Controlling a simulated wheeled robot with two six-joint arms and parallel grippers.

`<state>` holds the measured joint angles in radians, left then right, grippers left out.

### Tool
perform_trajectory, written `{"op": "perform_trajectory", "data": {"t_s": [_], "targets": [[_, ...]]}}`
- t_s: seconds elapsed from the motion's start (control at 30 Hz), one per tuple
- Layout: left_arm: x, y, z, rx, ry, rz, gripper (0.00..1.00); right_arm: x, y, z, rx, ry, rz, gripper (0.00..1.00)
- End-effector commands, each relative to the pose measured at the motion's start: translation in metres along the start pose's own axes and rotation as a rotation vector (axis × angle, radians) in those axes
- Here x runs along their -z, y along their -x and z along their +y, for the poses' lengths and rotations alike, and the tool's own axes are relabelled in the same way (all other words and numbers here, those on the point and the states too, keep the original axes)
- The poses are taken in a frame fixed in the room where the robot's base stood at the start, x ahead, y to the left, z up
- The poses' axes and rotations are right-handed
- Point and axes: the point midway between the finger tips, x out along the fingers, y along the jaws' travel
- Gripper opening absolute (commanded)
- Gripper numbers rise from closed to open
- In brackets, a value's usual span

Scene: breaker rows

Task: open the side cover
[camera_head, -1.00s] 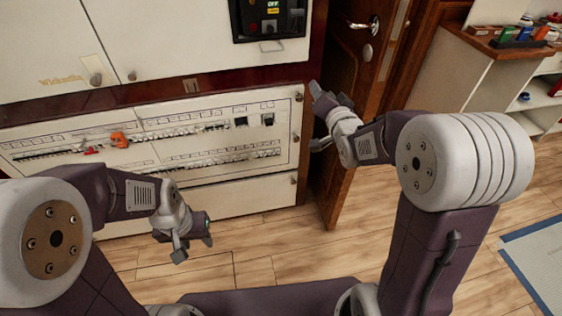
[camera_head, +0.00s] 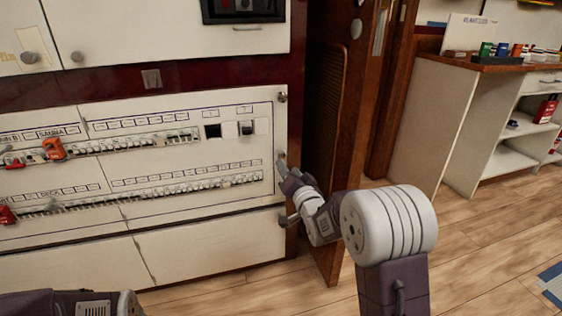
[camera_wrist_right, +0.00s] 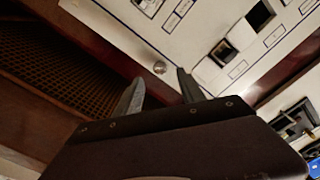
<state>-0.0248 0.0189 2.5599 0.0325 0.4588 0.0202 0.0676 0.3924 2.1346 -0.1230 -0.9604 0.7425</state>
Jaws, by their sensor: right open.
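The side cover appears to be the white front panel (camera_head: 205,215) with breaker rows, on the lower cabinet left of the wooden door. It is shut, with round metal knobs such as the upper knob (camera_head: 282,97) on its right edge. My right gripper (camera_head: 285,190) is in front of the panel's lower right edge, open and empty. In the right wrist view, a round knob (camera_wrist_right: 160,67) shows between and beyond the open fingertips of this gripper (camera_wrist_right: 160,80). No contact shows. My left gripper is out of view.
A brown wooden door (camera_head: 325,130) stands just right of the panel, close to my right gripper. Orange and red clips (camera_head: 54,148) sit on the breakers at left. A shelf unit (camera_head: 445,125) stands at the right. The wooden floor (camera_head: 475,235) between is open.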

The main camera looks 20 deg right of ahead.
Motion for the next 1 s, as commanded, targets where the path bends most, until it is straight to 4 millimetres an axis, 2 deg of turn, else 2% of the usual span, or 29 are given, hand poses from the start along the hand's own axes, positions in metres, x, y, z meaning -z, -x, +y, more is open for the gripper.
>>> {"op": "perform_trajectory", "data": {"t_s": [0.03, 0.17, 0.33, 0.5, 0.73, 0.77, 0.9, 0.93, 1.0], "targets": [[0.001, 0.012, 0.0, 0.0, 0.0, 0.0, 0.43, 0.004, -0.009, -0.003, -0.001, 0.0, -0.003, 0.47], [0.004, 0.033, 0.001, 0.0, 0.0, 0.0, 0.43, 0.005, -0.036, -0.005, -0.002, -0.001, -0.003, 0.47], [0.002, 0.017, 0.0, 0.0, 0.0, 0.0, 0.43, -0.003, -0.066, 0.002, 0.002, 0.0, 0.001, 0.47], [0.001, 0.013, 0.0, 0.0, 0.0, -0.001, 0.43, -0.001, -0.078, 0.0, 0.001, 0.0, 0.0, 0.47], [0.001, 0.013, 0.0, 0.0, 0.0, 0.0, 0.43, 0.0, -0.079, 0.0, 0.0, 0.0, -0.001, 0.47], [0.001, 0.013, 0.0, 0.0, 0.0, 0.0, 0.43, 0.0, -0.079, 0.0, 0.0, 0.0, -0.001, 0.44], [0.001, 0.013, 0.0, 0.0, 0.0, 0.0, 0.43, 0.0, -0.079, 0.0, 0.0, 0.0, -0.001, 0.05], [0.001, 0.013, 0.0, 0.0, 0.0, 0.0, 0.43, 0.0, -0.079, 0.0, 0.0, 0.0, -0.001, 0.0], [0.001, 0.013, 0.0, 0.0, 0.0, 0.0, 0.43, 0.0, -0.079, 0.0, 0.0, 0.0, -0.001, 0.0]]}}
